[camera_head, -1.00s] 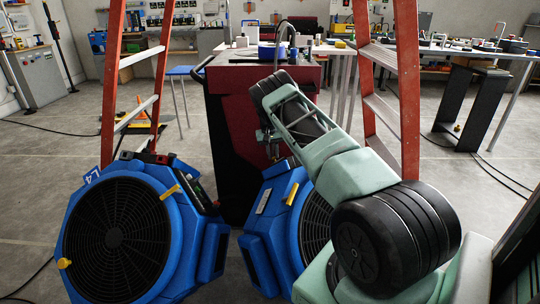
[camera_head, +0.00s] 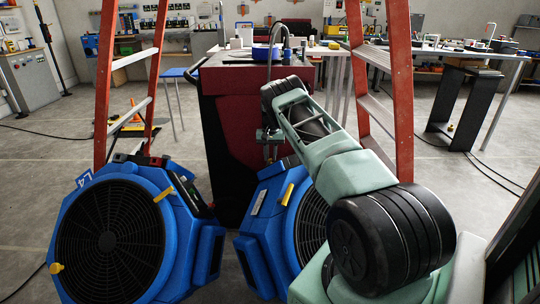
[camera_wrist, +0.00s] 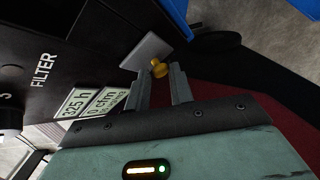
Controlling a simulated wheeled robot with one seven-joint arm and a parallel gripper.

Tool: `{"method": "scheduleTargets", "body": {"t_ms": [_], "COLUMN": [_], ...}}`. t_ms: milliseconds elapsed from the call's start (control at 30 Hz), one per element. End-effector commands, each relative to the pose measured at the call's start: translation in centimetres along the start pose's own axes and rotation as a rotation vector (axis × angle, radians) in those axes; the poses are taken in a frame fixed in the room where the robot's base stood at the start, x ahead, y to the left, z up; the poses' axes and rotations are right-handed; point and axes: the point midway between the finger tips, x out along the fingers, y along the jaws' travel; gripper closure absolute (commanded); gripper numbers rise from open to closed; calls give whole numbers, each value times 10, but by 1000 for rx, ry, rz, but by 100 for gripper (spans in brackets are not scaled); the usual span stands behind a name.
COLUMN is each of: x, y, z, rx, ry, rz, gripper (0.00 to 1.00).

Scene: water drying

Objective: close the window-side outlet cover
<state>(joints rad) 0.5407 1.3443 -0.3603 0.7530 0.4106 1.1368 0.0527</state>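My gripper (camera_wrist: 162,85) shows in the wrist view with its two fingers apart. A yellow knob (camera_wrist: 159,68) is at the fingertips, roughly in line with the gap. I cannot tell whether the fingers touch it. The knob is beside a flat grey plate (camera_wrist: 147,50), which may be the outlet cover, next to a dark panel (camera_wrist: 60,40) marked FILTER. In the head view my arm reaches toward the red and black cabinet (camera_head: 240,95); the gripper is mostly hidden there, and I cannot make out the knob or plate.
Two blue fans, a left one (camera_head: 70,255) and a middle one (camera_head: 255,245), stand on the floor before the cabinet. Orange ladder legs (camera_head: 103,90) (camera_head: 402,100) rise on both sides. Workbenches (camera_head: 440,50) line the back. Cables lie on the floor at right.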

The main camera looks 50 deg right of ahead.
Motion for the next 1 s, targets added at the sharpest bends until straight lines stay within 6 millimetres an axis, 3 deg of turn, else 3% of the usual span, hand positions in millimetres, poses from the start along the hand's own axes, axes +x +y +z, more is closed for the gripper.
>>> {"method": "scheduleTargets", "body": {"t_ms": [367, 800, 1000], "x": [-5, -81, -97], "y": [0, 0, 0], "z": [0, 3, 4], "rx": [0, 1, 1], "ry": [1, 1, 0], "rz": [0, -1, 0], "gripper": [73, 73, 73]}}
